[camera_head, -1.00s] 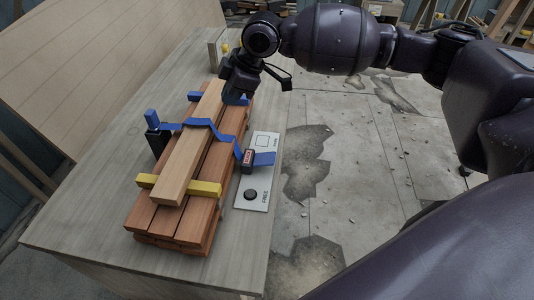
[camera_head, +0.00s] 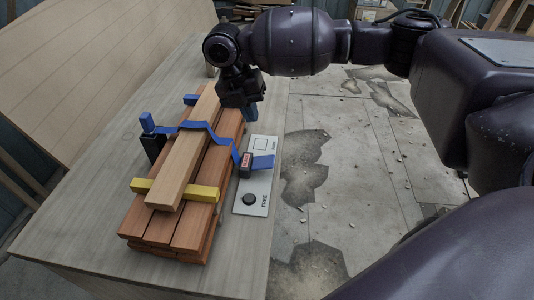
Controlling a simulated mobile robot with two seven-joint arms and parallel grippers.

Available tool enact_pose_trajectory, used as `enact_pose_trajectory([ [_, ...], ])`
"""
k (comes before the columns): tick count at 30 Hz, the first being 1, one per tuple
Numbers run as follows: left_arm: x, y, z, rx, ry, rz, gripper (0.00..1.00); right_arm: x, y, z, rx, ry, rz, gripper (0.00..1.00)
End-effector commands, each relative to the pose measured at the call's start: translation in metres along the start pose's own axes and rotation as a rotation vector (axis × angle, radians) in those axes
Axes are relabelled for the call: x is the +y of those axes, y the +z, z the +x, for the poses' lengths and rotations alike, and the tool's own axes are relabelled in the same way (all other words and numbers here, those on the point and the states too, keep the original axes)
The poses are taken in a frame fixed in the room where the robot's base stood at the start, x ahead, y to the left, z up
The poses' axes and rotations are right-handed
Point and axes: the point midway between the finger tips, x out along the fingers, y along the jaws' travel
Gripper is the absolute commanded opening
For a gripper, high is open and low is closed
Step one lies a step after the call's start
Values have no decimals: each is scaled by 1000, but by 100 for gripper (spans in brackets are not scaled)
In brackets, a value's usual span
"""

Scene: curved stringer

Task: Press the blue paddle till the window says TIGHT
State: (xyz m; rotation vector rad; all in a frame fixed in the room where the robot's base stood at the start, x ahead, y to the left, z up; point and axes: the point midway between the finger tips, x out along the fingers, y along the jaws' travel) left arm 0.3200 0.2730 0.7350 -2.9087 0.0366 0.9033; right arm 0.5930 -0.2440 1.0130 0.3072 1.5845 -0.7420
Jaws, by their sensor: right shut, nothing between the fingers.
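The blue paddle (camera_head: 263,162) sticks out to the right from a small dark housing with a red window (camera_head: 246,160), beside the timber stack. The lettering in the window is too small to read. A blue strap (camera_head: 196,126) runs from the housing over the top board. My right gripper (camera_head: 247,108) is shut and empty, above the far right end of the stack, beyond the paddle and apart from it. A blue piece shows at its fingertips; I cannot tell whether it is part of the gripper. My left gripper is not in view.
The stacked boards (camera_head: 213,190) carry a pale board (camera_head: 185,165) and a yellow bar (camera_head: 202,193). A blue-topped post (camera_head: 148,122) stands at left. A pale plate (camera_head: 262,182) has a black button (camera_head: 249,199) marked FREE. The bench (camera_head: 75,225) is clear at the near left.

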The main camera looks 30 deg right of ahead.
Motion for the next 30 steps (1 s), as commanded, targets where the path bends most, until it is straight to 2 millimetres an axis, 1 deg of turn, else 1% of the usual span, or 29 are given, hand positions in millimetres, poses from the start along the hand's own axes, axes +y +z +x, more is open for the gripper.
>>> enact_pose_trajectory([
  [12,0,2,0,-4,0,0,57,0,0,1,0,2,-22,0],
  [16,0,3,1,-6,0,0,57,0,0,7,1,0,-21,0],
  [20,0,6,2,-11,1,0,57,0,0,23,3,-1,-21,0],
  [30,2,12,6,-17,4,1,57,0,0,83,3,-1,-21,0],
])
